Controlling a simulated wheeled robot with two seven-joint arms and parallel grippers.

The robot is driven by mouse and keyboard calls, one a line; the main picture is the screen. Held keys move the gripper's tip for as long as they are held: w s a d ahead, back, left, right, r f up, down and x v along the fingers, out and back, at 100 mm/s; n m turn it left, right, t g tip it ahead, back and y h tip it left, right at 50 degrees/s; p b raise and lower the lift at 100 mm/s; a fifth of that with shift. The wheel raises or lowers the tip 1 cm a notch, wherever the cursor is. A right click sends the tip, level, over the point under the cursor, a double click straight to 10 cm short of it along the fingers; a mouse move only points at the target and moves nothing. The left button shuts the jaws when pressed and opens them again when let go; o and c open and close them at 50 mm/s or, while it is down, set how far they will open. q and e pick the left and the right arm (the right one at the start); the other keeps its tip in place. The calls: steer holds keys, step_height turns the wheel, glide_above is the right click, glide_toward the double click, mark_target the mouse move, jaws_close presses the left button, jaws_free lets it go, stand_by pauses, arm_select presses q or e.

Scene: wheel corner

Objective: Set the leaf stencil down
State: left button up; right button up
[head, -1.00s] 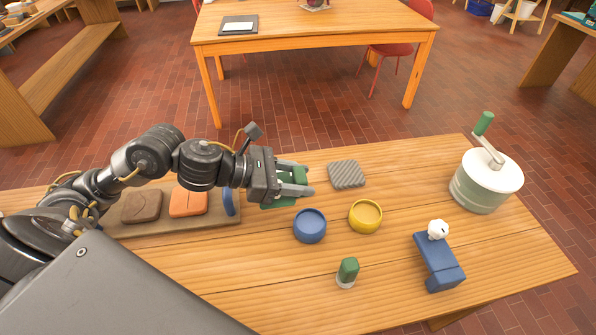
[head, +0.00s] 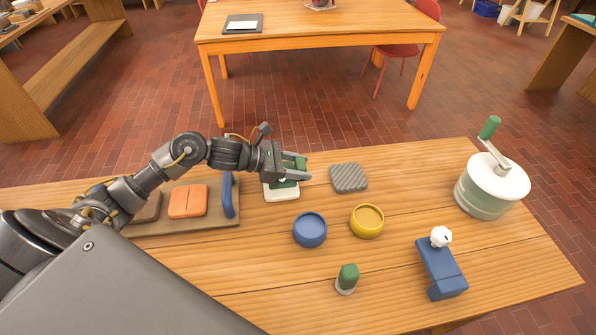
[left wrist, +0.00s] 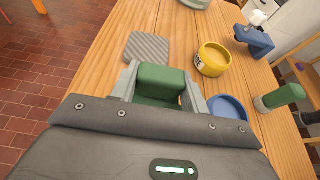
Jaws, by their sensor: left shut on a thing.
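My left gripper (head: 298,168) is shut on a green block, which I take to be the leaf stencil (head: 290,170). In the left wrist view the green block (left wrist: 162,78) fills the space between the two grey fingers (left wrist: 163,90). In the head view a pale, white-edged slab (head: 282,194) shows just below the gripper on the table. The fingers hide part of the block and slab, and I cannot tell whether the two touch. My right gripper is not in view.
A grey ribbed pad (head: 349,178) lies to the right of the gripper. A blue bowl (head: 310,230) and a yellow bowl (head: 367,221) stand nearer. A brown tray (head: 215,225) with an orange tile (head: 188,201) and blue handle (head: 228,195) is left.

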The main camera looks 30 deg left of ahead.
mark_target(294, 166)
arm_select(q)
steer(key=shift+w+a+f, duration=0.3)
steer(key=shift+w+f, duration=0.15)
steer(key=shift+f, duration=0.2)
steer(key=shift+w+a+f, duration=0.25)
steer(key=shift+w+f, duration=0.2)
steer(key=shift+f, duration=0.15)
step_height(294, 166, down, 3)
steer(key=shift+w+r+p, duration=0.1)
steer(key=shift+p, duration=0.8)
steer(key=shift+f, duration=0.2)
steer(key=shift+f, duration=0.1)
